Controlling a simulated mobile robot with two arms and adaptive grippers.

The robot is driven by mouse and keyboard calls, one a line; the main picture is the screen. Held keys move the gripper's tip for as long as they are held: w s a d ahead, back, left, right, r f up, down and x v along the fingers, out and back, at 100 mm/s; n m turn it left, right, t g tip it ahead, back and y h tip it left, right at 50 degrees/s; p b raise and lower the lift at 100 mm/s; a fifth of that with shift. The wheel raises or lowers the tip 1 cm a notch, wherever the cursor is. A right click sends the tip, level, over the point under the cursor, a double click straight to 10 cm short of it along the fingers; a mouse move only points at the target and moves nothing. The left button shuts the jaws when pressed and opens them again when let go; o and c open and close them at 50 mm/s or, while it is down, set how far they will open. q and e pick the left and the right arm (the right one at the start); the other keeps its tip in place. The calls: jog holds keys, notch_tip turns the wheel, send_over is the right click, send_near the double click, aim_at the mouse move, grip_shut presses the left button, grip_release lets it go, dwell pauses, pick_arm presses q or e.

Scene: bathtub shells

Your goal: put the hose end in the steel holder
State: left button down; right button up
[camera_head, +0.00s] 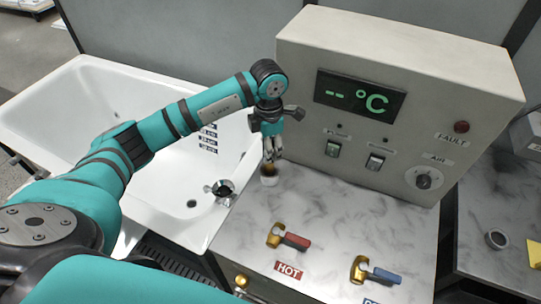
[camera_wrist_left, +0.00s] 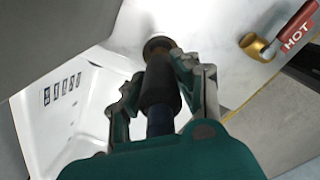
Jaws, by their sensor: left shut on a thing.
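My left gripper (camera_head: 272,152) points down over the marble counter beside the tub. It is shut on the hose end (camera_wrist_left: 160,85), a dark cylinder with a brass tip in the left wrist view. In the head view the hose end's brownish tip (camera_head: 268,169) shows below the fingers, with a pale round piece under it at the counter's left edge. I cannot tell whether it touches the counter. My right gripper is not in view.
The control box (camera_head: 400,95) stands just right of the gripper. A red HOT lever (camera_head: 290,238) and a blue lever (camera_head: 378,272) stand on the front counter. A gap separates the two counters.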

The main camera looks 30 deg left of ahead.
pick_arm(q)
jog(key=f+p, duration=0.1)
jog(key=f, duration=0.2)
jog(key=shift+d+f, duration=0.1)
jog(key=shift+d, duration=0.1)
jog(key=shift+a+f, duration=0.1)
jog(key=shift+f, duration=0.25)
jog(key=c, duration=1.4)
grip_release()
jog(key=o, duration=0.5)
jog(key=shift+c, duration=0.2)
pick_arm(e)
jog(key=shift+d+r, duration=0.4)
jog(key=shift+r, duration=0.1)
